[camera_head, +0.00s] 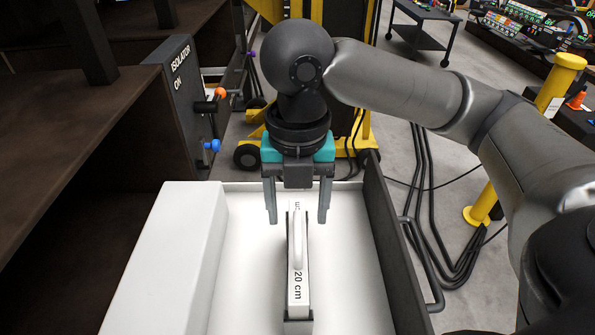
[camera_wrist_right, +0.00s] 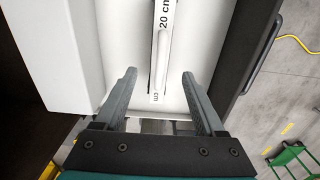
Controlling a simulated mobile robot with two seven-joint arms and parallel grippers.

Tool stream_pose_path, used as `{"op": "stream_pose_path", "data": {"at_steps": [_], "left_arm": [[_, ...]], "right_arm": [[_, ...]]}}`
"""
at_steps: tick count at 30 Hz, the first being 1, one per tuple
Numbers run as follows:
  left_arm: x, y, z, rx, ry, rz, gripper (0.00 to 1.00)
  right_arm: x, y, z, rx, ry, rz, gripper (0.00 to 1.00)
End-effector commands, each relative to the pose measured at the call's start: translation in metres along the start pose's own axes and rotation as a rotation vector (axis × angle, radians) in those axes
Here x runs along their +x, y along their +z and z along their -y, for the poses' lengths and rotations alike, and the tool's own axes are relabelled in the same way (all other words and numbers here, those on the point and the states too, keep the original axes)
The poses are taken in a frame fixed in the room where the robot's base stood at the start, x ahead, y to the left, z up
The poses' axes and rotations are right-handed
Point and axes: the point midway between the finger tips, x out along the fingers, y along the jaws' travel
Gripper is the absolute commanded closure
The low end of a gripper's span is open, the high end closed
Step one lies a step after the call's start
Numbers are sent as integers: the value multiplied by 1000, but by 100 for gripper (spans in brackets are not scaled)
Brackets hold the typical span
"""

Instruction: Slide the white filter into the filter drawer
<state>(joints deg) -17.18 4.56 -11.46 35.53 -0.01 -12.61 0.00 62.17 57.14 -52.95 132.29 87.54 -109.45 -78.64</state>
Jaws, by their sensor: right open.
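The white filter (camera_head: 299,285), as I take it, is a narrow upright white slab with a handle on top and a "20 cm" marking. It stands in a dark narrow holder (camera_head: 298,327) inside a white-floored tray with dark sides, which looks like the drawer (camera_head: 348,270). In the right wrist view the filter (camera_wrist_right: 162,25) lies ahead between the fingers. My right gripper (camera_head: 297,218) is open and empty, its fingers pointing down on either side of the filter's far end. No contact shows. My left gripper is out of view.
A large white block (camera_head: 165,265) fills the tray's left side. A dark panel marked "ISOLATOR ON" (camera_head: 185,90) with knobs stands at the back left. A yellow post (camera_head: 480,207) and black cables (camera_head: 425,170) are on the right.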

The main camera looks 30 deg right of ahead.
Motion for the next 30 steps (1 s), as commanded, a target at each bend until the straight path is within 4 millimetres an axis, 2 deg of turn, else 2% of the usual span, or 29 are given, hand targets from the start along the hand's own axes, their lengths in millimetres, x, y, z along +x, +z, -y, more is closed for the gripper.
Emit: {"op": "stream_pose_path", "data": {"at_steps": [1, 3, 9, 15, 30], "left_arm": [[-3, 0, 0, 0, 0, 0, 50], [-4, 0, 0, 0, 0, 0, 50], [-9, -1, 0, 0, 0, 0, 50], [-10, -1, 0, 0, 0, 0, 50], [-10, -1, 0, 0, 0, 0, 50]], "right_arm": [[-15, 1, -1, -2, 5, 5, 28], [-31, 1, -1, -1, 4, 4, 28], [-57, 0, 0, -1, 1, 1, 28], [-65, 0, 0, 0, -1, 0, 28], [-65, 0, 0, 0, 0, -1, 28]]}}
